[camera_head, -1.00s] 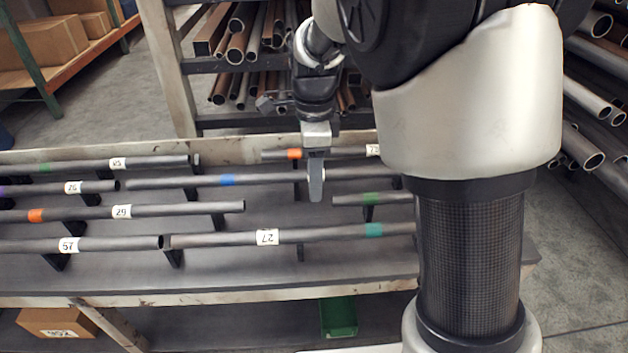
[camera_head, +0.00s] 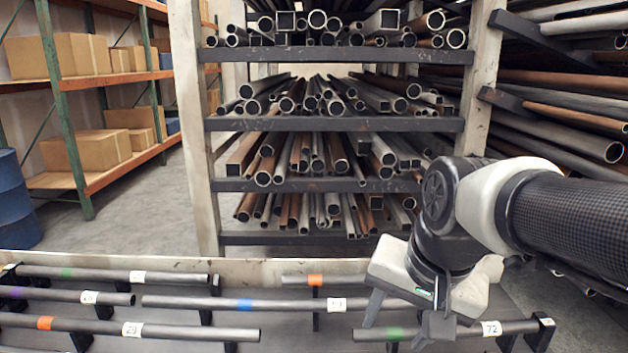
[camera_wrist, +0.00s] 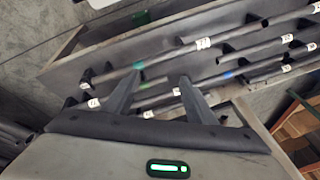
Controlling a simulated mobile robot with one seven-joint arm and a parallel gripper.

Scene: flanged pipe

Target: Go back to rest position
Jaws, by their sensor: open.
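My gripper (camera_head: 398,322) is at the lower right of the head view, pointing down above the right side of the pipe table. Its two fingers are apart and nothing is between them. In the wrist view the fingers (camera_wrist: 155,98) are also spread, with the table and its pipes beyond them. A pipe with a green band and a 72 label (camera_head: 455,331) lies behind the fingers in the head view, partly hidden by them. I cannot tell how far the fingertips are above it.
Several labelled pipes lie in rows on the table, among them one with an orange band and a 29 label (camera_head: 180,332) and one with a blue band (camera_head: 270,304). A pipe rack (camera_head: 335,185) stands behind. Shelves with boxes (camera_head: 78,152) and a blue barrel (camera_head: 14,200) are at left.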

